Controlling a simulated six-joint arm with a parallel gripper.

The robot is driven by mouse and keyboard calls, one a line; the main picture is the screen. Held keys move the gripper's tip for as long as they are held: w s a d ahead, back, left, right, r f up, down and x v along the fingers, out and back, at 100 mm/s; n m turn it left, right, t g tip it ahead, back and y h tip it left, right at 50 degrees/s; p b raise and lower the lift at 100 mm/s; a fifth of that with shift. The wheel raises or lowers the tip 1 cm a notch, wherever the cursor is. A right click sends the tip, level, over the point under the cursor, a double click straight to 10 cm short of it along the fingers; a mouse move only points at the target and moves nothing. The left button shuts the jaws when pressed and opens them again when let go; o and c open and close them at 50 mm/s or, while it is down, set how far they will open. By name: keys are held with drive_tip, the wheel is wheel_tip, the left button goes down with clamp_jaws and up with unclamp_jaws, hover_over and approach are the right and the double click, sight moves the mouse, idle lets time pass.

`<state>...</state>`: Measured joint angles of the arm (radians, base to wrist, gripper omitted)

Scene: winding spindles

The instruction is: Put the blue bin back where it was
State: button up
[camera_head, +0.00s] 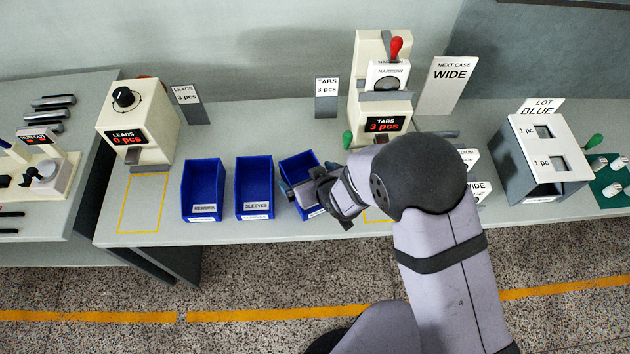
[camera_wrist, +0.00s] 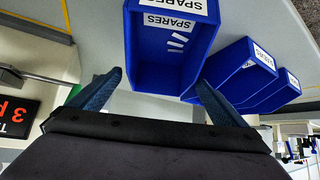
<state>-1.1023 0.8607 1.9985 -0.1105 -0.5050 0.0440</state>
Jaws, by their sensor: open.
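Three blue bins stand in a row on the bench. The left one is labelled REWORK (camera_head: 204,184) and the middle one SLEEVES (camera_head: 254,183). The right one (camera_head: 298,165) sits slightly turned and is partly hidden by my gripper (camera_head: 303,192). In the wrist view this bin (camera_wrist: 148,62) reads SPARES and holds several small white pieces. My gripper also shows there (camera_wrist: 158,97), with its fingers open near the two sides of the bin's end. I cannot tell whether they touch it.
An empty yellow outline (camera_head: 142,204) lies before the LEADS dispenser (camera_head: 138,125). Another yellow outline (camera_head: 378,215) lies before the TABS dispenser (camera_head: 381,105), partly hidden by my arm. The LOT BLUE stand (camera_head: 515,165) is at the right.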

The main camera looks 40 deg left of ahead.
drive_tip(key=b+v, duration=0.1)
drive_tip(key=v, duration=0.5)
drive_tip(key=shift+d+r, duration=0.25)
drive_tip(key=shift+s, duration=0.1)
drive_tip(key=w+d+r+m+h, duration=0.25)
drive_tip(key=w+d, duration=0.35)
drive_tip(key=d, duration=0.5)
drive_tip(key=w+d+r+m+h, duration=0.1)
drive_tip(key=w+d+m+h, duration=0.3)
drive_tip(key=d, duration=0.7)
drive_tip(key=s+d+r+m+g+h, duration=0.1)
drive_tip(key=s+d+r+m, duration=0.1)
drive_tip(key=d, duration=0.9)
drive_tip(key=s+d+r+m+g+h, duration=0.1)
drive_tip(key=s+d+m, duration=0.4)
drive_tip(key=d, duration=0.6)
drive_tip(key=s+r+g, duration=0.1)
drive_tip(key=s, duration=0.1)
drive_tip(key=shift+s+d, duration=0.3)
drive_tip(key=shift+d, duration=0.05)
